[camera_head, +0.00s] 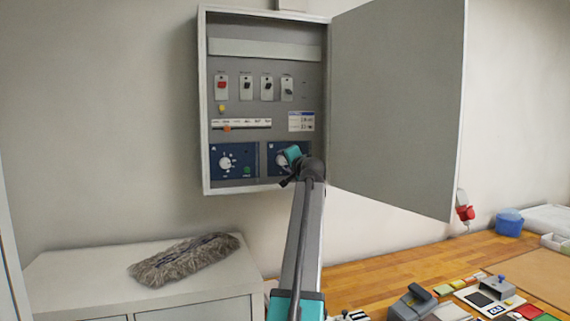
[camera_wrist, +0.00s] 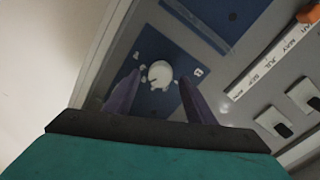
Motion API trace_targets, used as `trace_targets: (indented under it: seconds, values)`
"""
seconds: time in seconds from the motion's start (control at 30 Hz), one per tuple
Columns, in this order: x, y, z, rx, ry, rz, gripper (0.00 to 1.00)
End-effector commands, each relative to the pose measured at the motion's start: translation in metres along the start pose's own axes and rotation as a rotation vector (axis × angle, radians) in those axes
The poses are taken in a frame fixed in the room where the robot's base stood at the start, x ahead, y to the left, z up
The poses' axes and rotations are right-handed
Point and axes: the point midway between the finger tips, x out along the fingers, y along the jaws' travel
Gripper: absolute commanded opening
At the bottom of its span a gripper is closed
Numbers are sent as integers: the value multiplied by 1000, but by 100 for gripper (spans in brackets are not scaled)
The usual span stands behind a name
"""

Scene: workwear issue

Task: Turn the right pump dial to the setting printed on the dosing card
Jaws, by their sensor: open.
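The right pump dial, a white round knob (camera_wrist: 159,74) on a dark blue panel, shows between my fingers in the wrist view. Its pointer and scale marks are too small to read. My gripper (camera_wrist: 157,88) is open, with one dark finger on each side of the dial; I cannot tell whether they touch it. In the head view my gripper (camera_head: 291,155) covers most of the right panel (camera_head: 272,158). The left dial (camera_head: 226,162) is clear of it. A white card with a blue header (camera_head: 301,121) is above the right panel, its print unreadable; it may be the dosing card.
The grey wall cabinet (camera_head: 203,110) has its door (camera_head: 395,100) swung open to the right. Several switches (camera_head: 246,87) and a slider strip (camera_head: 242,123) sit above the panels. A grey fluffy duster (camera_head: 182,258) lies on the white unit below. The wooden worktop (camera_head: 400,258) holds clutter.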

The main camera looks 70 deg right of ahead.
Motion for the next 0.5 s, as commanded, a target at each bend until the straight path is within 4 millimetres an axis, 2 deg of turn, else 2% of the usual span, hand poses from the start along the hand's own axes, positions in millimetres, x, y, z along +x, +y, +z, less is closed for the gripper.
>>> trace_targets:
  seconds: [0.5]
  values:
    - [-75,3,2,-1,1,0,50]
